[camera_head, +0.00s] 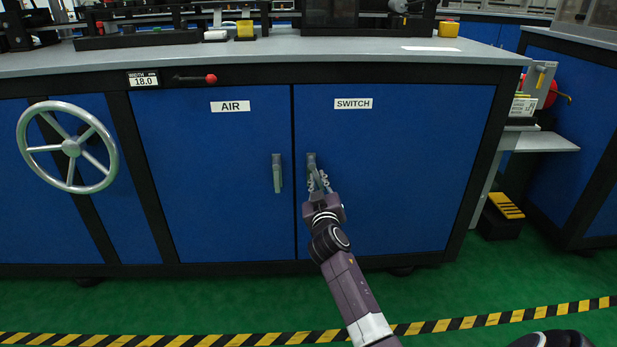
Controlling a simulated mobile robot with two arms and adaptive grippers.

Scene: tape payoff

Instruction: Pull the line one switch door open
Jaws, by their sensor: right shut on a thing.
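The blue switch door (400,170), labelled SWITCH, is on the right half of the cabinet front and looks closed, flush with the frame. Its grey handle (311,160) is near the door's left edge. My right gripper (317,176) reaches up from below and is shut on this handle, covering its lower part. My left gripper is not in view.
The blue AIR door (210,170) with its own handle (277,173) is just to the left. A large handwheel (70,147) stands out at the far left. A black-and-yellow pedal (506,205) sits at the right. The green floor before the cabinet is clear.

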